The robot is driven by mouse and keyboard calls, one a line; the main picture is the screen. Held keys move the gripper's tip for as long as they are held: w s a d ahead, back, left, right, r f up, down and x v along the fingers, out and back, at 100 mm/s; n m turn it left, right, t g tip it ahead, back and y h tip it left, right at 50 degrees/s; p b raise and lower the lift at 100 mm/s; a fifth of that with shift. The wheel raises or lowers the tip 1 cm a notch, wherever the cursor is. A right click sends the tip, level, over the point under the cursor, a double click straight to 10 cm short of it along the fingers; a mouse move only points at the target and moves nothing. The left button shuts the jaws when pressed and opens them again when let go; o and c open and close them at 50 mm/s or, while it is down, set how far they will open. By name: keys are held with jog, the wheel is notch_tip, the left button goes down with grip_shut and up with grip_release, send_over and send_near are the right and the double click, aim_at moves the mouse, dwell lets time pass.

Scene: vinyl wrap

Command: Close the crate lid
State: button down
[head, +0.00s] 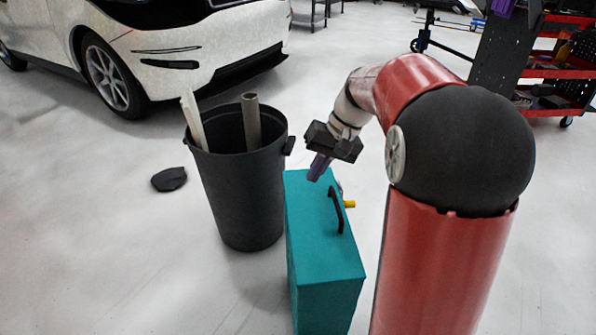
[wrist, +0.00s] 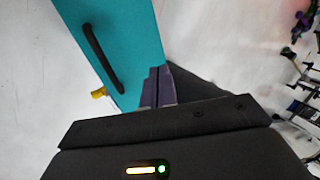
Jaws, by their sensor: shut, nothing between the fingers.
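The teal crate (head: 325,255) stands on the floor in front of me, with its flat teal lid (head: 308,226) lying down on top. A black bar handle (head: 336,210) runs along the lid, and a yellow piece (head: 349,204) sticks out at the right side. The lid (wrist: 125,35), handle (wrist: 103,60) and yellow piece (wrist: 98,94) also show in the wrist view. My gripper (head: 318,168) has purple fingers and is shut and empty, pointing down at the far end of the lid. I cannot tell whether the fingertips (wrist: 158,88) touch it.
A black bin (head: 240,190) with two long pieces standing in it is just left of the crate. A dark flat scrap (head: 169,179) lies on the floor. A white car (head: 170,50) is behind, and a red tool cart (head: 560,70) is at the back right.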

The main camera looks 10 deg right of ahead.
aim_at(343, 210)
jog(key=d+f+y+b, duration=0.1)
jog(key=d+y, duration=0.1)
jog(key=d+f+y+b, duration=0.1)
jog(key=d+f+y, duration=0.1)
jog(key=d+f+y+b, duration=0.1)
jog(key=d+f, duration=0.1)
jog(key=shift+s+f+t+y+b, duration=0.2)
jog(key=shift+s+t+y+b, duration=0.15)
jog(key=shift+t+y, duration=0.05)
jog(key=shift+d+f+b, duration=0.45)
jog(key=shift+d+f, duration=0.15)
jog(key=shift+f, duration=0.25)
jog(key=shift+s, duration=0.1)
